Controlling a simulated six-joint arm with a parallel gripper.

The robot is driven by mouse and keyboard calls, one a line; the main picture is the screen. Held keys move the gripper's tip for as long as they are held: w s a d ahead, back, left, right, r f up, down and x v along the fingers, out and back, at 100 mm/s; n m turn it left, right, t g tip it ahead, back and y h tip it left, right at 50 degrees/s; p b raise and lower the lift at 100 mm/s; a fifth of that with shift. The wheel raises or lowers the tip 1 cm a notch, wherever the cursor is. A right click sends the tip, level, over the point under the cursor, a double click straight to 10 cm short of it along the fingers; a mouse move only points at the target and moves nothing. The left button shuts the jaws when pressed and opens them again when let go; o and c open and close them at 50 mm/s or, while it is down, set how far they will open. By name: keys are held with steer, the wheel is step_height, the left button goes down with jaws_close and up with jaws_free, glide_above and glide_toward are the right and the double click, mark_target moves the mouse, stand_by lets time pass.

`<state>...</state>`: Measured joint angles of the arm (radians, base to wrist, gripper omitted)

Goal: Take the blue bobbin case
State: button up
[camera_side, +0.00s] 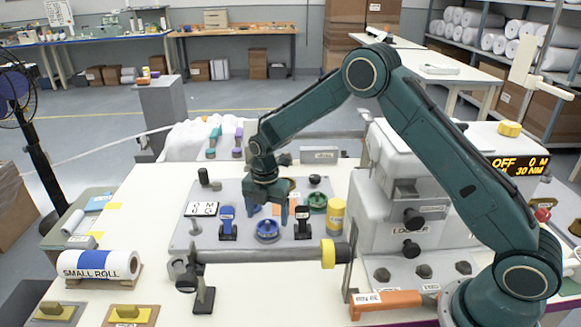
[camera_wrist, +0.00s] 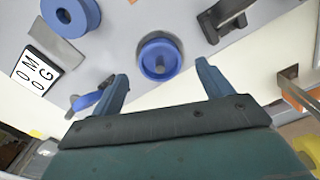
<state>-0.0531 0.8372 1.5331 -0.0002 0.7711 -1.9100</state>
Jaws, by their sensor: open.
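A round blue case with a raised centre (camera_side: 267,230) sits on the grey board, just in front of and below my gripper (camera_side: 268,211) in the side view. In the wrist view a round blue case with a centre hub (camera_wrist: 160,62) lies just beyond and between the fingertips of my gripper (camera_wrist: 162,73). My gripper is open, with nothing between its fingers. A second round blue piece with a hole (camera_wrist: 70,14) lies at the upper left of the wrist view. I cannot tell which round blue piece the task names.
Around it on the grey board (camera_side: 180,238) stand a blue-topped black piece (camera_side: 227,222), a black piece (camera_side: 303,222), a green round piece (camera_side: 317,202), a yellow cylinder (camera_side: 336,217) and a lettered card (camera_side: 201,209). A horizontal bar (camera_side: 265,256) crosses in front.

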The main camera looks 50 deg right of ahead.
mark_target(268, 223)
steer(key=shift+f, duration=1.9)
steer(key=shift+c, duration=0.5)
steer(key=c, duration=1)
steer(key=o, duration=1.1)
steer(key=shift+r, duration=0.1)
step_height(268, 223, up, 14)
